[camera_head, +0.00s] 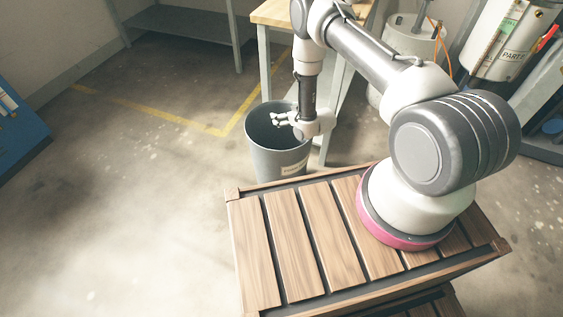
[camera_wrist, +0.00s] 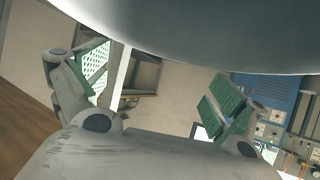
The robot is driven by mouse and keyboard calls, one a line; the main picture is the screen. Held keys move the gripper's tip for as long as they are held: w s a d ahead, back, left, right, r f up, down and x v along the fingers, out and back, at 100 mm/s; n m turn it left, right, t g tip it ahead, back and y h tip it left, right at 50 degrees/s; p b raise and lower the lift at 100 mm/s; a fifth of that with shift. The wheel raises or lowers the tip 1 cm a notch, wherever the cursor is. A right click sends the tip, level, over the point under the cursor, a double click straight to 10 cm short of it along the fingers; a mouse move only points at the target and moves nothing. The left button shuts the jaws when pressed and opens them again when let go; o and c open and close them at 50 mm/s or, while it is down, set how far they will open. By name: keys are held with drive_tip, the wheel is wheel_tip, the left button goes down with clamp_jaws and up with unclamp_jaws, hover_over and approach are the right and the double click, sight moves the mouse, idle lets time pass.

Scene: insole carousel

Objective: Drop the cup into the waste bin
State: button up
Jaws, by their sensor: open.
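The waste bin (camera_head: 272,161) is a dark grey, open-topped bucket with a pale label, standing on the floor behind the slatted wooden surface. My gripper (camera_head: 277,119) is over the bin's mouth, its fingers pointing left. In the wrist view my gripper (camera_wrist: 158,88) has its two green-padded fingers spread wide, with nothing between them. A large smooth grey curved surface fills the top of the wrist view; I cannot tell what it is. I see no cup in either view, and most of the bin's inside is hidden.
The slatted wooden surface (camera_head: 302,240) is in front of the bin. A wood-topped table (camera_head: 270,14) is right behind the bin. A grey shelf (camera_head: 185,22) stands at the back and a blue panel (camera_head: 18,125) at the left. The floor left of the bin is clear.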

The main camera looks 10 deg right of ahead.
drive_tip(key=shift+s, duration=0.1)
drive_tip(key=v, duration=1.2)
drive_tip(key=s+d+f+g+h, duration=0.35)
drive_tip(key=s+f+g, duration=0.35)
drive_tip(key=s+f, duration=0.3)
drive_tip(key=s+d+r+m+g, duration=0.1)
drive_tip(key=s+d+r+g, duration=0.25)
drive_tip(key=r, duration=0.25)
drive_tip(key=s+d+r+m+t, duration=0.1)
drive_tip(key=s+r, duration=0.5)
drive_tip(key=r, duration=1.2)
drive_tip(key=s+d+r+m+t+h, duration=0.1)
drive_tip(key=s+r, duration=0.6)
drive_tip(key=r, duration=1.1)
drive_tip(key=s+d+r+m+t, duration=0.1)
drive_tip(key=s+r, duration=0.5)
drive_tip(key=r, duration=1.2)
drive_tip(key=shift+s+r+m+t, duration=0.2)
drive_tip(key=shift+m+t, duration=0.15)
drive_tip(key=shift+m, duration=0.05)
